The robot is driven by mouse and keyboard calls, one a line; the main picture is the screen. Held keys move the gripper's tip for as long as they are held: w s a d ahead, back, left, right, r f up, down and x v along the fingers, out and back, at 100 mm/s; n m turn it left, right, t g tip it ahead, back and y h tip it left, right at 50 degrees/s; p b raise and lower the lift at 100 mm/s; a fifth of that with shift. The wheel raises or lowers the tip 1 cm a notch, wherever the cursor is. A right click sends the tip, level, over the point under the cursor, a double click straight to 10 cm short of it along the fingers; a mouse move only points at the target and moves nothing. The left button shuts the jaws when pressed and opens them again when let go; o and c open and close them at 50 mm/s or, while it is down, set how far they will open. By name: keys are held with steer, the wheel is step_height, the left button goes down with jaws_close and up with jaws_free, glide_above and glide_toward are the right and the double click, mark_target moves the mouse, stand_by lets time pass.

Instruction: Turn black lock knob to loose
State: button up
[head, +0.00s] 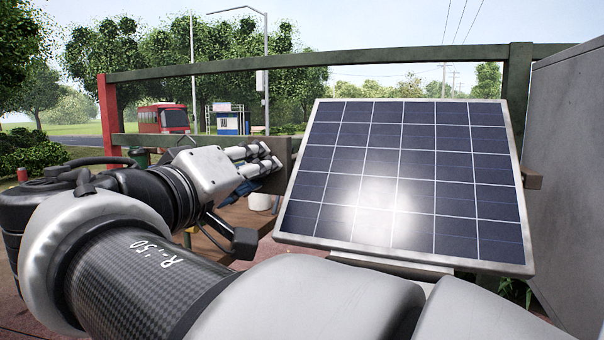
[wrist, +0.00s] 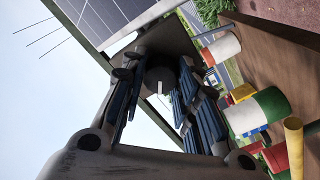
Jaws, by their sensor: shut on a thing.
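The solar panel (head: 405,180) stands tilted in its frame at the middle right of the head view. Its corner also shows at the top of the wrist view (wrist: 75,22). My gripper (head: 268,158) is at the panel's left side, reaching in from the left. In the wrist view my gripper (wrist: 158,90) has its fingers on both sides of a dark round knob (wrist: 160,76), the black lock knob, and is shut on it. The knob is hidden behind the fingers in the head view. No marking on it can be read.
A dark bracket (head: 281,152) lies just behind the fingertips. A green rail (head: 300,60) runs behind the panel, and a grey box wall (head: 570,180) closes the right side. Several painted containers, one green and white (wrist: 258,110), and a yellow tube (wrist: 294,145) show in the wrist view.

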steer(key=shift+n+p, duration=1.95)
steer(key=shift+n, duration=4.55)
steer(key=o, duration=1.1)
